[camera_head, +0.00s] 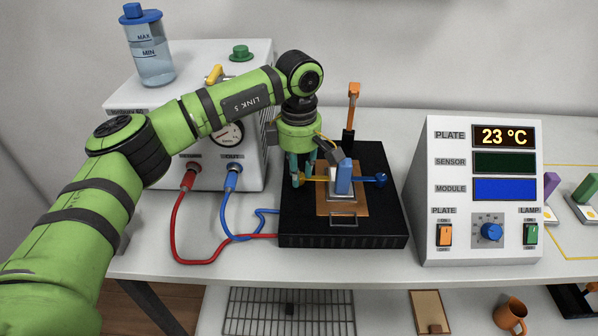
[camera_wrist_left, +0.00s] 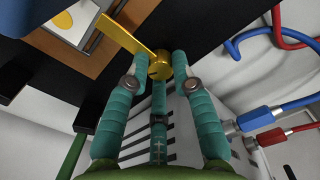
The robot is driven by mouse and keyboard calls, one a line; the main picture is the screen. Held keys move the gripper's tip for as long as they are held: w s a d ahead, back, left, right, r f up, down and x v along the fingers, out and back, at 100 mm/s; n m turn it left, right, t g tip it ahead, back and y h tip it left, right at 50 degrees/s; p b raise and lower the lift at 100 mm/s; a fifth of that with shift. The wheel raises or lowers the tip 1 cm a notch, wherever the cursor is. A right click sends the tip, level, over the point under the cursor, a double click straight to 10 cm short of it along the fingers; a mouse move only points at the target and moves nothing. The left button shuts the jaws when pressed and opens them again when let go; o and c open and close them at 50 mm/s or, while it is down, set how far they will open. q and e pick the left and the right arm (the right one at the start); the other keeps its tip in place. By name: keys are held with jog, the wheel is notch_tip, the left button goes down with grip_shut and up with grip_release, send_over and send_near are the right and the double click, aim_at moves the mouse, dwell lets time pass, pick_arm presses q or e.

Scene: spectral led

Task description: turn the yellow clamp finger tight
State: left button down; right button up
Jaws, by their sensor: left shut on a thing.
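The yellow clamp (camera_head: 314,179) is a flat bar with a round knob, on the black base plate (camera_head: 340,241). In the left wrist view its knob (camera_wrist_left: 160,66) sits between my left gripper's teal fingertips, and its bar runs up and to the left. My left gripper (camera_head: 300,176) points down at the left side of the plate, shut on the clamp's knob. My right gripper is not in view.
A white box (camera_head: 160,104) with red and blue hoses stands behind my left arm. A display panel (camera_head: 478,235) reading 23 °C stands at right. An orange-topped post (camera_head: 353,98) rises behind the plate. The table front between plate and panel is clear.

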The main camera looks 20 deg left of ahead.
pick_arm(q)
jog(key=m, duration=0.3)
jog(key=shift+f, duration=0.1)
jog(key=shift+m, duration=0.6)
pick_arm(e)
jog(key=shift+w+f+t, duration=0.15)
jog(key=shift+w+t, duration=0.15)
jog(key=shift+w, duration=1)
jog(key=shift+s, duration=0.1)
pick_arm(q)
jog(key=c, duration=1.1)
grip_release()
jog(key=shift+o, duration=0.2)
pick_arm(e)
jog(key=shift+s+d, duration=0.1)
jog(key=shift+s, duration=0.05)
pick_arm(q)
notch_tip(320, 180, up, 12)
